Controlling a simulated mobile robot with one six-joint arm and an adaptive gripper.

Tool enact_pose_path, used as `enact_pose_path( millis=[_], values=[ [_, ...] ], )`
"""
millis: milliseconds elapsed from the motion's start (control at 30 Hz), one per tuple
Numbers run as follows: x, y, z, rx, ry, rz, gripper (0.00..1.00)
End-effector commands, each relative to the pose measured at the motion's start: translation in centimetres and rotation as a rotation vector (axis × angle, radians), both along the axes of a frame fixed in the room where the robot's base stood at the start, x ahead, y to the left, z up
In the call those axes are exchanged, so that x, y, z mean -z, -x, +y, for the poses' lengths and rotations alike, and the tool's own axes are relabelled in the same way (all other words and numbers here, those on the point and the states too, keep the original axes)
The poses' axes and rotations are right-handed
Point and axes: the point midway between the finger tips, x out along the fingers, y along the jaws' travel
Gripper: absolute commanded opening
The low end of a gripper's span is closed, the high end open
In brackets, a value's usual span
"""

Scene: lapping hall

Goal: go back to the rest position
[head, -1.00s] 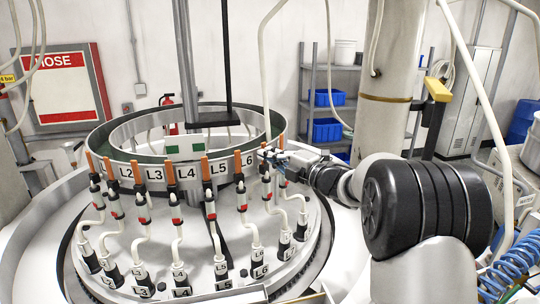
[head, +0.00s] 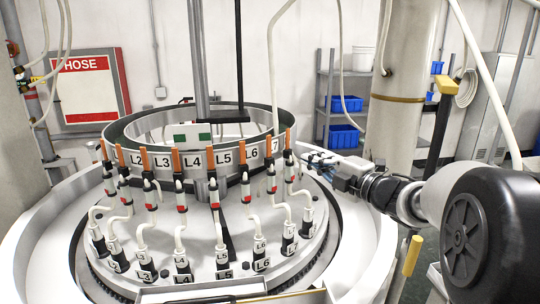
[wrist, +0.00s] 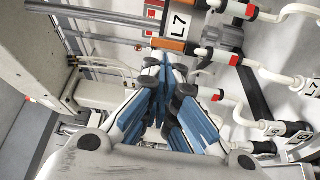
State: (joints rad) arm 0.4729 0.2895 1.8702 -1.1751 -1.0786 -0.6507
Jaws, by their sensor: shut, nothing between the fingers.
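My gripper (head: 306,157) is at the right side of the labelled ring (head: 142,160), near the orange-tipped connector by label 7 in the head view. In the wrist view my gripper (wrist: 172,72) has its blue-padded fingers together with nothing held between them. The L7 label (wrist: 179,24) and its orange-and-red connector (wrist: 172,44) lie just beyond the fingertips. I cannot tell how much gap is between them. My arm reaches in from the right.
White hoses run from the ring's connectors down to black sockets on the round plate (head: 200,262). A pale column (head: 394,120) and shelving with blue bins (head: 346,103) stand behind my arm. A yellow-topped post (head: 412,256) stands at the front right. A hose hangs near my arm.

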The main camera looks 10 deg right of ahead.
Motion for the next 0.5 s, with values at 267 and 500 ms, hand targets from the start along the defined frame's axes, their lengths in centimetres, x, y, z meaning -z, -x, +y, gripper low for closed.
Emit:
enact_pose_path(
  millis=[267, 500],
  values=[
    [4.0, 4.4, -1.9, 0.476, -0.314, 0.234, 0.00],
    [14.9, 16.1, -1.5, 0.851, -0.721, 0.575, 0.00]
  ],
)
